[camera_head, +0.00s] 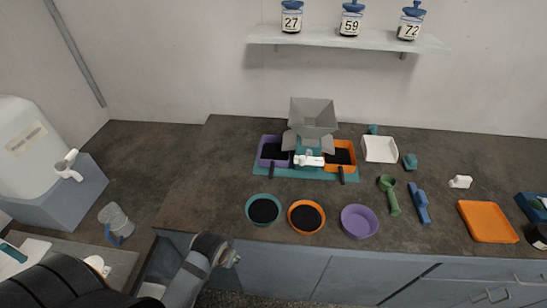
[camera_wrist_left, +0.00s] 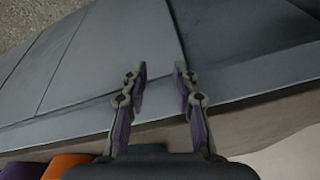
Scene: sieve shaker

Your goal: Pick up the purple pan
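A round, empty purple pan (camera_head: 360,222) sits near the front edge of the counter, right of an orange pan (camera_head: 306,217) and a teal pan (camera_head: 263,209), which hold dark material. A purple rectangular bin (camera_head: 273,151) with dark material stands at the left of the hopper device (camera_head: 313,118). My left gripper (camera_head: 232,258) is in front of the counter edge, left of the round purple pan and apart from it. In the left wrist view my left gripper (camera_wrist_left: 160,70) is open and empty, above the cabinet fronts. My right gripper is not seen.
An orange bin (camera_head: 341,155) stands at the device's right. A green scoop (camera_head: 389,194), a blue tool (camera_head: 419,202) and an orange tray (camera_head: 487,221) lie right of the round purple pan. A shelf (camera_head: 350,40) holds jars. The counter between these is clear.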

